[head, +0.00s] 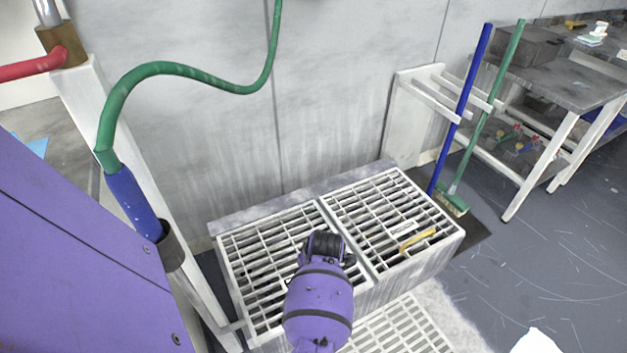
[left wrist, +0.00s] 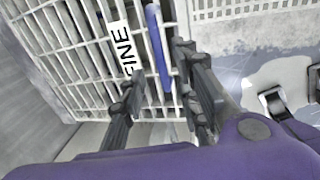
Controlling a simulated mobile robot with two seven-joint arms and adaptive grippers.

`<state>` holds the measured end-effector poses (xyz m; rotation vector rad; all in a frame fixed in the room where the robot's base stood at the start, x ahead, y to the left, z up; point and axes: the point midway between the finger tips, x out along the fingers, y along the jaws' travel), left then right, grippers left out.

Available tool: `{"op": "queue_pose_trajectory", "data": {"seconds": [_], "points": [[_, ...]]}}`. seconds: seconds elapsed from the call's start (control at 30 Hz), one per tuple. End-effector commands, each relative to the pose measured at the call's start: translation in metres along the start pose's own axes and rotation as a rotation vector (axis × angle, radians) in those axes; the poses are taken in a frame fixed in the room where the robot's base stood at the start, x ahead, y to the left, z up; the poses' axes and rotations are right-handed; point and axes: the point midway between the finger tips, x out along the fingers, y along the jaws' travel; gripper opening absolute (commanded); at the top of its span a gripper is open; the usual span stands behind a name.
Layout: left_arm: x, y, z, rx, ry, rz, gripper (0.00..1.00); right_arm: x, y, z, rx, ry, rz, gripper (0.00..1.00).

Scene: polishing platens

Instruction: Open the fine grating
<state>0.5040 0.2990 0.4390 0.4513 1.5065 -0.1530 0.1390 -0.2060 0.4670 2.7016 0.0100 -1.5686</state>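The fine grating (left wrist: 95,60) is a pale slatted grid with a white FINE label (left wrist: 122,48) and a blue bar handle (left wrist: 157,45). In the head view it is the left grating (head: 255,262), closed flat on the trough; my arm hides its label and handle there. My left gripper (head: 325,245) is over its right part. In the left wrist view the gripper (left wrist: 157,66) is open, with its fingers apart on either side of the blue handle. Contact with the handle cannot be told. My right gripper is not in view.
A second grating (head: 375,205) with a yellow handle (head: 417,240) lies flat at the right. A green hose (head: 190,70) hangs at the left. A blue pole (head: 470,90) and a green broom (head: 490,100) stand at the right, near a workbench (head: 555,85).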

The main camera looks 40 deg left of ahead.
Motion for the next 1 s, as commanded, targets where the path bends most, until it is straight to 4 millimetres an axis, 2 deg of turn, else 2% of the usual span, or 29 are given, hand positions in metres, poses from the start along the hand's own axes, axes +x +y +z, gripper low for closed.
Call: {"op": "queue_pose_trajectory", "data": {"seconds": [0.2, 0.4, 0.77, 0.8, 1.0], "points": [[0.038, 0.0, -0.002, 0.003, 0.004, 0.001, 0.3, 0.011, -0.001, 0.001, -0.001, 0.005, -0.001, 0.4], [0.063, 0.001, -0.001, 0.004, 0.002, 0.002, 0.3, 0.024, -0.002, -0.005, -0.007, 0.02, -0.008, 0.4], [0.069, 0.002, -0.001, 0.003, -0.001, 0.003, 0.3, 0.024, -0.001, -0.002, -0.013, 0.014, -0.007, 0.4], [0.069, 0.002, -0.001, 0.003, -0.001, 0.003, 0.29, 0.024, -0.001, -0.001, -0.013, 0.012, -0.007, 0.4], [0.069, 0.001, -0.001, 0.004, -0.001, 0.003, 0.02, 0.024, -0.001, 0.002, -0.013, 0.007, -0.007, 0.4]]}}
